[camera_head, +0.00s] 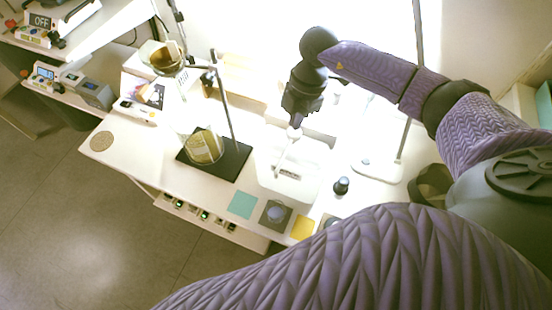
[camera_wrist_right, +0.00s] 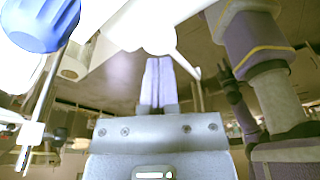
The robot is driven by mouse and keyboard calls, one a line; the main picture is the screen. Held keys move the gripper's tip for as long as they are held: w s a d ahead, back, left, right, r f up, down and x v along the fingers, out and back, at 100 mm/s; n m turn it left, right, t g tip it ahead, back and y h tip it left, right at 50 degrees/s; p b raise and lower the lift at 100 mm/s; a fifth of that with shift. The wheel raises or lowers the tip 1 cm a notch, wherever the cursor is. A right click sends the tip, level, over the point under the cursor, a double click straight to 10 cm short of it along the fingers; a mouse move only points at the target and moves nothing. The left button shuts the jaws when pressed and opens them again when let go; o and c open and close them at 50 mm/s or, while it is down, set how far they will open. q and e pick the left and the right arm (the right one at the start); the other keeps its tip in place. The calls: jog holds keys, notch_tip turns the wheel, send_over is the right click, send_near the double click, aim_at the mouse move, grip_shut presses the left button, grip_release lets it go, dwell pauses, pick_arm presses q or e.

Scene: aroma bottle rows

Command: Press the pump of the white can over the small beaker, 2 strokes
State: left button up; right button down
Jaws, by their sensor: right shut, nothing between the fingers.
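My right gripper (camera_head: 296,119) points down at the top of a pale pump-like part (camera_head: 291,143), above a white boxy thing (camera_head: 290,183) on the bench. I cannot tell whether it touches that part. In the wrist view its two fingers (camera_wrist_right: 158,62) lie together, shut and empty, with their tips against an overexposed white shape (camera_wrist_right: 150,28). Glare hides the outline of the white can, and I cannot make out the small beaker for certain. My left gripper is not in view.
A black stand base (camera_head: 235,158) bears a rod and a glass vessel with yellowish contents (camera_head: 203,147). A round flask (camera_head: 163,57) is held higher up. A dark knob-topped thing (camera_head: 341,186) stands right of the white box. Coloured squares (camera_head: 242,205) lie along the front edge.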

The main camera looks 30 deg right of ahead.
aim_at(294, 134)
jog(key=shift+f+b, duration=0.55)
jog(key=shift+f, duration=0.4)
jog(key=shift+s+a+f+b, duration=0.2)
jog(key=shift+f+b, duration=0.15)
jog(key=shift+f, duration=0.2)
jog(key=shift+s+a+f+b, duration=0.15)
jog(key=shift+f+b, duration=0.2)
jog(key=shift+f, duration=0.2)
jog(key=shift+d, duration=0.1)
jog(key=shift+r, duration=0.1)
jog(key=r+p, duration=0.3)
jog(key=p, duration=0.1)
jog(key=shift+w+d+r, duration=0.25)
jog(key=shift+w, duration=0.05)
jog(key=shift+f, duration=0.1)
